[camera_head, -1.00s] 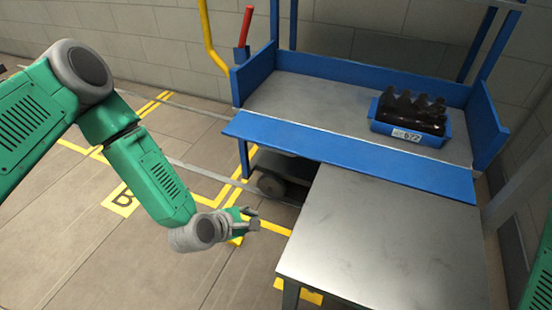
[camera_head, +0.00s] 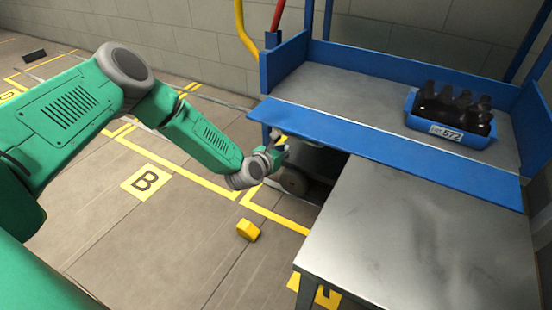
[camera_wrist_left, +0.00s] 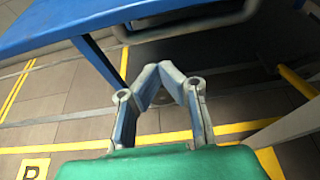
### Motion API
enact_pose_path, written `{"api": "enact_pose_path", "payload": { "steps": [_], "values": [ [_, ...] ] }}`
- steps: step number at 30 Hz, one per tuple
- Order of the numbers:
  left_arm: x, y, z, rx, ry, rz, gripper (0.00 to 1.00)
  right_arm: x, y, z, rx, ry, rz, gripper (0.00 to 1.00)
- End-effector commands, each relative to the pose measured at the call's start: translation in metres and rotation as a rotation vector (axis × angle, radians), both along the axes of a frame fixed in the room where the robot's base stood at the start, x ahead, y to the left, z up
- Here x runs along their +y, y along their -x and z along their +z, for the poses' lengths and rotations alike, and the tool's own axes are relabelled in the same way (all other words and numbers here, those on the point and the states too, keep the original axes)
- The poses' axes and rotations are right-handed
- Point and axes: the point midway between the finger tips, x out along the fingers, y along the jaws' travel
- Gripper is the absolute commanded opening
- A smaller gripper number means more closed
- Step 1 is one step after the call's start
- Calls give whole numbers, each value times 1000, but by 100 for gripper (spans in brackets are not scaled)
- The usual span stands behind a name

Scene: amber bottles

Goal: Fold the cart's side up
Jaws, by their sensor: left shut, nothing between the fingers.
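The cart's side (camera_head: 390,152) is a long blue panel along the front edge of the cart's grey deck (camera_head: 360,97). It is folded down and outward, and its right part reaches over the back edge of a metal table. My left gripper (camera_head: 281,143) is shut and empty, close to the panel's left end and at about its lower edge. In the left wrist view the fingertips of my left gripper (camera_wrist_left: 160,68) meet, and the blue panel (camera_wrist_left: 100,18) passes above and beyond them. I cannot tell whether they touch it. My right gripper is out of view.
A blue crate (camera_head: 478,141) of dark bottles (camera_head: 455,103) stands on the deck's right part. The metal table (camera_head: 420,245) fills the front right. A small yellow object (camera_head: 248,230) lies on the floor. A red handle (camera_head: 278,14) and yellow pipe (camera_head: 245,30) rise behind the cart.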

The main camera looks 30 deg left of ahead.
Motion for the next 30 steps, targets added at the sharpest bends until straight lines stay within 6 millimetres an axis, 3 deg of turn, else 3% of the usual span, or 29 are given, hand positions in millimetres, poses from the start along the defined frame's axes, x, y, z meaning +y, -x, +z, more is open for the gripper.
{"api": "enact_pose_path", "payload": {
  "steps": [3,6,12,30],
  "values": [
    [-1,-21,-9,-3,-2,-1,0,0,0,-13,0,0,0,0],
    [0,-20,12,-3,1,0,0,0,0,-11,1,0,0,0],
    [0,-19,29,0,0,0,0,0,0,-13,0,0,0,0],
    [-2,-18,37,20,-1,1,0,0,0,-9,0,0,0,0]
  ]
}}
